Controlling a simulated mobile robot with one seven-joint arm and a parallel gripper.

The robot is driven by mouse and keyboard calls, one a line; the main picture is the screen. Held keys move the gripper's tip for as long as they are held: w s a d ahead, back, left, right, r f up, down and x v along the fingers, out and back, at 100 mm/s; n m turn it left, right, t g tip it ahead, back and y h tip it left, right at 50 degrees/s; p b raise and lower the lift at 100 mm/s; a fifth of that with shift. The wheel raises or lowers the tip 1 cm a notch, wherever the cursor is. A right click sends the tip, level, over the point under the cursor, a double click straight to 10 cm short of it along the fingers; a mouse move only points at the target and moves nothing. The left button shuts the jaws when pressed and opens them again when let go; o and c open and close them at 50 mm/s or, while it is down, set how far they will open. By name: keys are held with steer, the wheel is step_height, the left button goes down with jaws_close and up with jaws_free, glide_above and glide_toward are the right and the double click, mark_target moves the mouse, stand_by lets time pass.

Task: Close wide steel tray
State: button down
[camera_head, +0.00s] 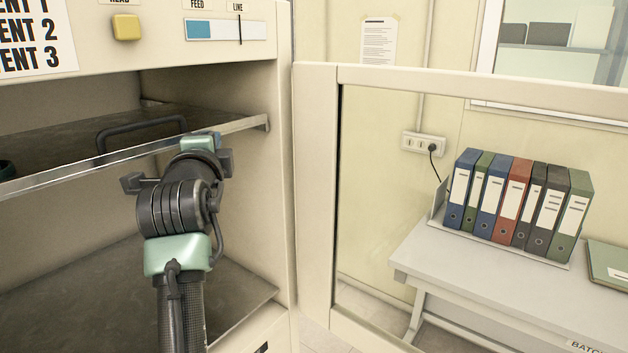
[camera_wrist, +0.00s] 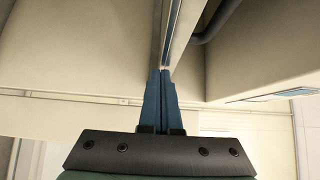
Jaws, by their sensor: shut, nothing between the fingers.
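The wide steel tray (camera_head: 60,150) is a dark, worn metal sheet with a bright front lip and a dark bar handle, in the upper part of the open cabinet in the head view. How far it is slid out is hard to tell. My gripper, seen from behind in the head view, is at the right part of the tray's front lip; its fingertips are hidden there. In the wrist view my gripper (camera_wrist: 163,76) has its blue fingers together and empty, with their tips at or close to a thin metal edge (camera_wrist: 172,35), probably the tray's lip. Contact is unclear.
A second dark metal surface (camera_head: 215,285) lies lower in the cabinet. The framed cabinet door (camera_head: 314,190) stands open to the right. Beyond it is a grey table (camera_head: 425,255) with several binders (camera_head: 515,200). The cabinet's right side wall is close beside my gripper.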

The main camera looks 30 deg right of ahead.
steer(key=shift+w+a+r, duration=0.15)
steer(key=shift+w+a, duration=0.05)
steer(key=shift+w, duration=0.1)
steer(key=shift+r, duration=0.1)
steer(key=shift+d, duration=0.1)
stand_by(0.3)
